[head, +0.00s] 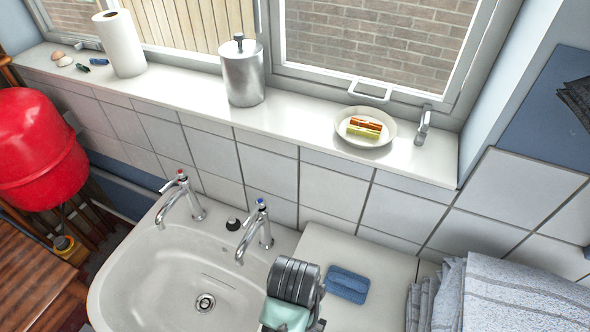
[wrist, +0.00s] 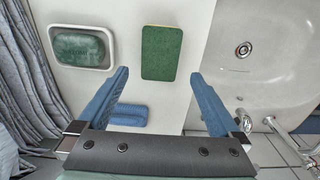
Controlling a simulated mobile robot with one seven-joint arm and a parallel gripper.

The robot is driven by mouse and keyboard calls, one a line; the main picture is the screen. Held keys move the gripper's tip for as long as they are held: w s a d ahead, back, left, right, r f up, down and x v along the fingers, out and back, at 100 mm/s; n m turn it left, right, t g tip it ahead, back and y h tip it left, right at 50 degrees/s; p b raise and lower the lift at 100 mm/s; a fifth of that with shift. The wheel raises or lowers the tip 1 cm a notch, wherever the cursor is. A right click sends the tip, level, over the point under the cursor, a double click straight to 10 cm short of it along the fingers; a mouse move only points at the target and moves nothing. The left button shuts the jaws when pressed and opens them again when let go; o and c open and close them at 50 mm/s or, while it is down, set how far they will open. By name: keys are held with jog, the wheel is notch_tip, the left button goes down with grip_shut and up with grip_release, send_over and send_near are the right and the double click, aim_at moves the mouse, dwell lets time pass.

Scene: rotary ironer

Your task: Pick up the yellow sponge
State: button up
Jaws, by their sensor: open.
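In the wrist view a sponge with a green scouring face up and a thin yellow edge (wrist: 161,53) lies flat on the white counter beside the basin. I take it as the yellow sponge. My gripper (wrist: 159,76) is open, with its blue fingertips apart and the sponge in line with the gap between them. No contact is visible, and I cannot tell the height above it. In the head view my arm's end hides this sponge.
A blue sponge (head: 347,284) lies on the counter near the wall. A soap dish (wrist: 109,62) is left of the green-faced sponge. The basin (head: 150,270) has two taps. Grey towels (head: 500,300) lie at right. A plate (head: 341,116) with coloured bars stands on the sill.

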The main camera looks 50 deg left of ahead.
notch_tip(320, 180, down, 3)
jog(key=shift+r, duration=0.1)
jog(key=shift+s+d+f+p, duration=0.1)
jog(key=shift+f+p, duration=0.25)
jog(key=shift+f, duration=1)
jog(key=shift+s+f+p, duration=0.1)
jog(key=shift+f+p, duration=0.2)
jog(key=shift+f, duration=1.05)
jog(key=shift+c, duration=0.3)
jog(key=c, duration=1.2)
notch_tip(320, 180, up, 10)
jog(key=shift+r+b, duration=0.1)
jog(key=shift+b, duration=0.3)
